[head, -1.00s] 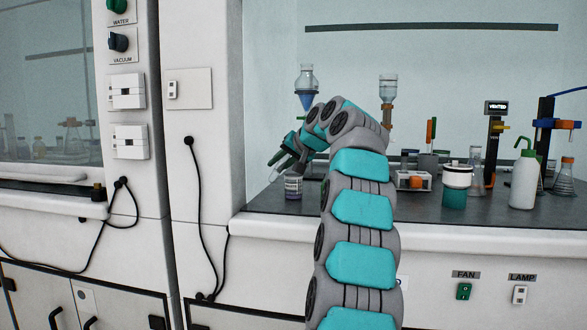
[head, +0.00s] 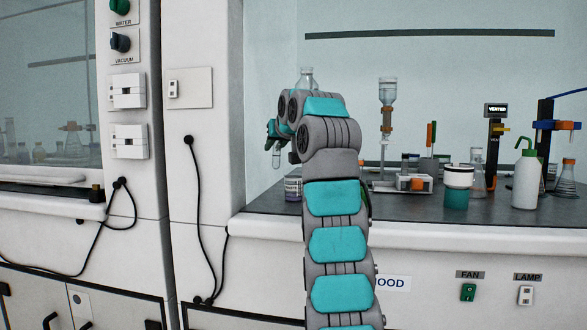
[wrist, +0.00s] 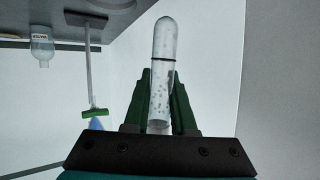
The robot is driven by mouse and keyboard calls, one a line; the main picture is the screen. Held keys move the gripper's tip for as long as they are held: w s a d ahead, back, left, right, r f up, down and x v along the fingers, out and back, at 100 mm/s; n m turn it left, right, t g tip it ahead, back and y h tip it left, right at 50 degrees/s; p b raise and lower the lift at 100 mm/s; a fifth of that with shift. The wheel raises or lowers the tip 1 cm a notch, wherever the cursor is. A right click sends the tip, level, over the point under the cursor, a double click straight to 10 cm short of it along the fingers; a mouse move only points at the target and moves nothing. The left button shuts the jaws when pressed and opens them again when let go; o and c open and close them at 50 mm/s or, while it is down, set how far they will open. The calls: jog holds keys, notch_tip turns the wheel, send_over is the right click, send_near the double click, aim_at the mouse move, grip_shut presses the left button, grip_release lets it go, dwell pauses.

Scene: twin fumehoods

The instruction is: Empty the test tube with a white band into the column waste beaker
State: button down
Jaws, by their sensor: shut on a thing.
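My gripper (head: 272,130) is shut on a clear glass test tube (head: 276,158), which hangs below it near the left wall of the right hood. In the wrist view my gripper (wrist: 158,108) has its two green fingers on either side of the test tube (wrist: 163,65). The tube's rounded end points away from the palm, and a thin dark line rings it. I cannot make out a white band. A small labelled vessel (head: 293,188) with dark contents stands on the counter, below and right of the tube; I cannot read its label.
A clear column (head: 307,76) stands partly hidden behind my arm. A second column (head: 387,95), a white rack (head: 402,184), a teal-filled container (head: 457,186) and a white wash bottle (head: 526,178) stand to the right. The hood's left post (head: 205,150) is close to the gripper.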

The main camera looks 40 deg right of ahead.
jog(key=shift+r, duration=0.15)
notch_tip(320, 180, up, 3)
jog(key=shift+f+p, duration=0.15)
jog(key=shift+p, duration=0.65)
